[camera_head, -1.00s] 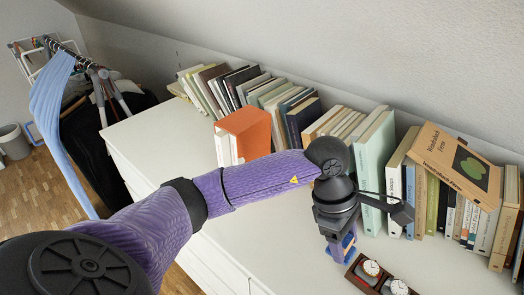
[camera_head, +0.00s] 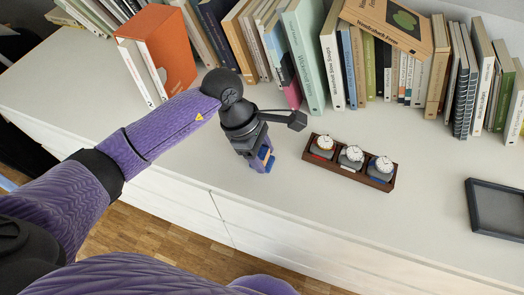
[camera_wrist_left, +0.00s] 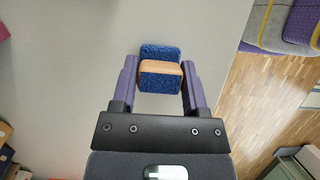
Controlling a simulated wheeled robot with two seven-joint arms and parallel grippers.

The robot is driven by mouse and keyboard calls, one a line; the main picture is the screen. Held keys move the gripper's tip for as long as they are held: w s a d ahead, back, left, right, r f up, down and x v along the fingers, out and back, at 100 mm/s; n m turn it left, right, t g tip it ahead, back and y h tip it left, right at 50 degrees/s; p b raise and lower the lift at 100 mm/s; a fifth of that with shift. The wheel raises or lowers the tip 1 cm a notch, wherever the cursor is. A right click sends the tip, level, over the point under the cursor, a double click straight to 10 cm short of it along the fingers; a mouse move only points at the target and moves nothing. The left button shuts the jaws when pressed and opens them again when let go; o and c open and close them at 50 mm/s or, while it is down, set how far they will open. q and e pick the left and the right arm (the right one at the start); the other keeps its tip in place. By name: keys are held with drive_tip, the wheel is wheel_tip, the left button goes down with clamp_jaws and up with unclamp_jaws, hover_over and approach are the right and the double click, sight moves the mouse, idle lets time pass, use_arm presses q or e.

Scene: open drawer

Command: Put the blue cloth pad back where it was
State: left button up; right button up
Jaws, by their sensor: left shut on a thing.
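My left gripper (camera_head: 264,160) is shut on the blue cloth pad (camera_head: 269,164), low over the front part of the white dresser top (camera_head: 300,205). In the left wrist view the pad (camera_wrist_left: 160,83) sits between the two purple fingers. It shows blue fuzzy faces with a tan, wood-like strip between them. I cannot tell whether it touches the dresser top. My right gripper is not in view.
A brown wooden holder (camera_head: 393,184) with three watches stands just right of the gripper. A dark framed tray (camera_head: 474,204), empty where it shows, lies at the right edge. Books and an orange box file (camera_head: 165,42) line the back. The front middle is clear.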

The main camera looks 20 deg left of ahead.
use_arm(q)
drive_tip(key=o, duration=1.2)
drive_tip(key=shift+o, duration=0.2)
drive_tip(key=shift+r+p, duration=0.3)
drive_tip(key=shift+p, duration=0.05)
drive_tip(key=p+v, duration=0.3)
drive_tip(key=v, duration=0.8)
drive_tip(key=shift+a+r, duration=0.2)
drive_tip(key=shift+r, duration=0.1)
